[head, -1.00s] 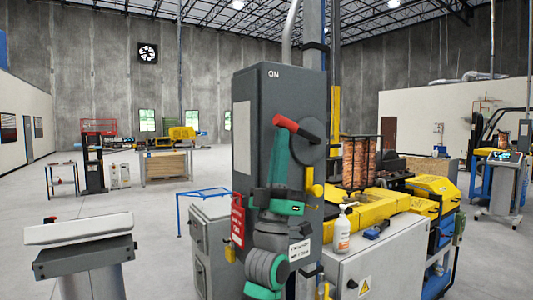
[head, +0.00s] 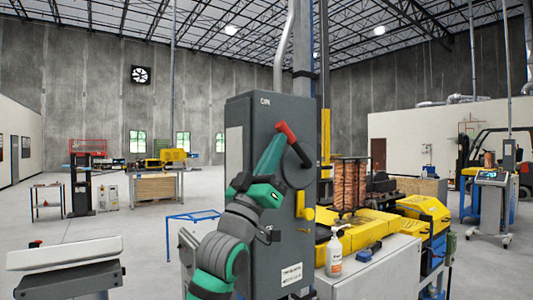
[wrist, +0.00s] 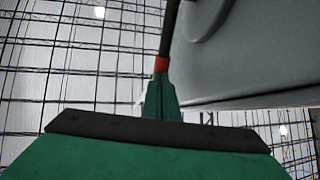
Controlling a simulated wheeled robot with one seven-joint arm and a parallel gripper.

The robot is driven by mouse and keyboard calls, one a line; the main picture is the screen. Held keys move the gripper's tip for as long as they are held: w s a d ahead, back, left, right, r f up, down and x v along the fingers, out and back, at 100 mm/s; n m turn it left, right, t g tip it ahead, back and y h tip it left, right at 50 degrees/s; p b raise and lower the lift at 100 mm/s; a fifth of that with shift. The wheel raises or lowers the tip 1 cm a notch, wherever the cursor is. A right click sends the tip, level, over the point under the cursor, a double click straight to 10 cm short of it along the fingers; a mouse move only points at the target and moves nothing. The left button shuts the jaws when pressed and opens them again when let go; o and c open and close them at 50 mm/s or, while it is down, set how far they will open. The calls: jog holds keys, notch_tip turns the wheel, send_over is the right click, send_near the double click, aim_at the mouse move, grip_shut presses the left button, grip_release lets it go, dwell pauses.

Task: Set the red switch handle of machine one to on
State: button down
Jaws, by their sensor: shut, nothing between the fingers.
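The switch box (head: 252,112) is a tall grey cabinet with ON lettered near its top. Its red handle (head: 291,141) slants from a grip at the upper left down to a dark round hub (head: 300,153). My green gripper (head: 277,143) reaches up in front of the box, its tip at the left underside of the red grip. It appears to touch it, but I cannot be sure. In the wrist view my gripper (wrist: 161,98) is closed, and the red grip (wrist: 161,64) with its dark lever shows just beyond the tip. My arm hides the box's lower left.
A yellow lever (head: 301,206) sits on the box's right side. To the right, a light grey cabinet (head: 375,275) carries a spray bottle (head: 334,252) and a blue item (head: 366,254). Open floor lies behind.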

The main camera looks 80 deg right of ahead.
jog(key=shift+r, duration=0.45)
jog(key=v, duration=1.4)
jog(key=shift+w+a+r, duration=0.2)
jog(key=shift+w+a, duration=0.1)
jog(key=shift+a, duration=0.1)
